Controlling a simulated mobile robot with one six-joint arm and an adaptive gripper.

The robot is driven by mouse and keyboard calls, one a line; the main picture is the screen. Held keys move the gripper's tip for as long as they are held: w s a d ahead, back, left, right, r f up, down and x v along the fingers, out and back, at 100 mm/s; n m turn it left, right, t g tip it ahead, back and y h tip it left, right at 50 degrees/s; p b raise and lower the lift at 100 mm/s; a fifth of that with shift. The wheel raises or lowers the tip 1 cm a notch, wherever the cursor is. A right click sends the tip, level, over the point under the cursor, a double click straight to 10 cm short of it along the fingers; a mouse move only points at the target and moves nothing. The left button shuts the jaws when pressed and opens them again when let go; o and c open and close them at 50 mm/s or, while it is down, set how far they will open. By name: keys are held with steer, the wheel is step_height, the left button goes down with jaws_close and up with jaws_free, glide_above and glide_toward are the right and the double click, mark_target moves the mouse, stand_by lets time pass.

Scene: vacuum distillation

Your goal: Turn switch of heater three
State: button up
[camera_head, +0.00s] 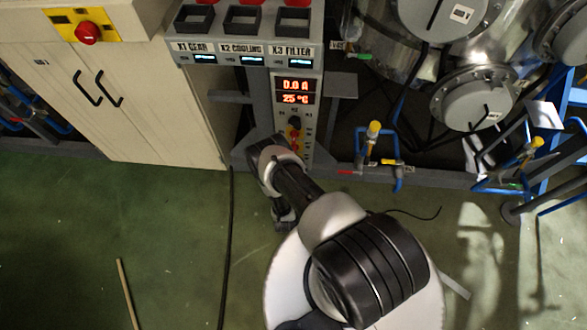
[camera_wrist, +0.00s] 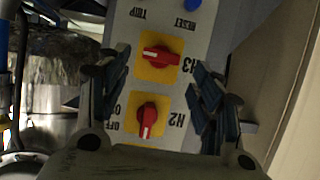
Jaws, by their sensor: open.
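The heater three switch (camera_wrist: 162,56) is a red knob on a yellow square plate, beside an upside-down H3 label in the wrist view. Its handle lies crosswise in the picture, with a white mark toward the left. My gripper (camera_wrist: 160,88) is open and empty, with one finger on each side of the panel strip. The H3 switch appears between the fingers, toward their far ends; I cannot tell the distance to it. The H2 switch (camera_wrist: 147,120), a similar red knob, is nearer the picture's bottom, its handle lengthwise. In the head view my arm partly hides the lower panel (camera_head: 311,140).
A blue reset button (camera_wrist: 193,4) is at the wrist view's top edge. The panel display (camera_head: 296,91) reads 0.0 A and 25 °C. A cabinet (camera_head: 130,110) stands left; blue pipes with a yellow-handled valve (camera_head: 374,130) stand right. A cable (camera_head: 229,250) lies on the green floor.

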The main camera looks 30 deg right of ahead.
steer(key=shift+b+x, duration=0.45)
steer(key=shift+x, duration=1.25)
steer(key=shift+c, duration=0.6)
steer(key=c, duration=0.9)
